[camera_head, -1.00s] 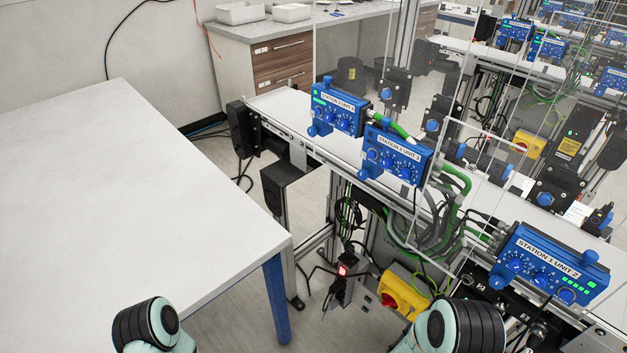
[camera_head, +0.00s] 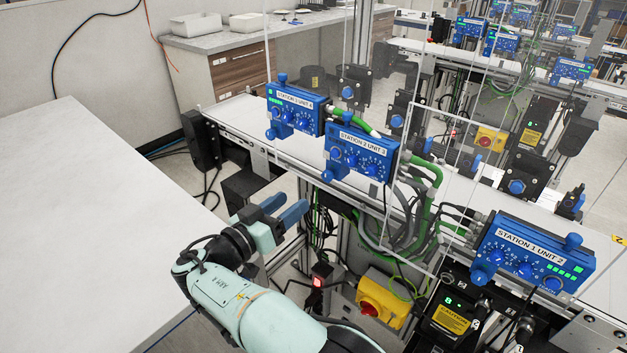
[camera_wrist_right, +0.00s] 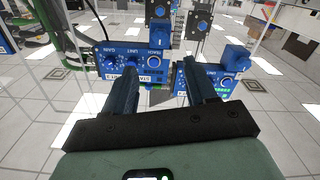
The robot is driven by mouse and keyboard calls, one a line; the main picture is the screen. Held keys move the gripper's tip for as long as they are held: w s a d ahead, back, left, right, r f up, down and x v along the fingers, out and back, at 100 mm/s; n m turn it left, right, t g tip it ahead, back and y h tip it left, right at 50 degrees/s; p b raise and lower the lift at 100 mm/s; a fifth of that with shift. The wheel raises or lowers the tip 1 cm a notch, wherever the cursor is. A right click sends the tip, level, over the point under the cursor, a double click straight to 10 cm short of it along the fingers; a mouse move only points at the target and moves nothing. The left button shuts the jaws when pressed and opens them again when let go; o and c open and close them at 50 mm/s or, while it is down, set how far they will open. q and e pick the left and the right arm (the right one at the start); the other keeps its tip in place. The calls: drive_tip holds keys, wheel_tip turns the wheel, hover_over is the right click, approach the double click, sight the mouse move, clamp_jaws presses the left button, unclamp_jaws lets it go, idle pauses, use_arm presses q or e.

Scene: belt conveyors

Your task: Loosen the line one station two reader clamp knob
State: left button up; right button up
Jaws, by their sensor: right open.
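The blue box labelled Station 2 Unit 3 (camera_head: 358,152) is on the near side of the first conveyor, with a blue knob (camera_head: 346,117) on top. Behind it, across the belt, a black reader mount (camera_head: 402,112) carries a round blue knob (camera_head: 397,121); I cannot tell for sure which knob is the clamp knob. My right gripper (camera_head: 294,204) is open and empty, left of and below this box, apart from it. In the right wrist view its blue fingers (camera_wrist_right: 160,75) are spread before two blue boxes, with blue knobs (camera_wrist_right: 160,11) beyond. My left gripper is out of view.
The Station 1 Unit 2 box (camera_head: 530,253) is at right, another blue box (camera_head: 296,108) at left. Clear panels (camera_head: 440,190) and green hoses (camera_head: 428,200) stand near the conveyor. A white table (camera_head: 80,220) fills the left; a yellow switch box (camera_head: 384,297) is below.

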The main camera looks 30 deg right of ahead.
sight(325, 177)
drive_tip(key=p+x, duration=0.1)
drive_tip(key=x, duration=1)
clamp_jaws()
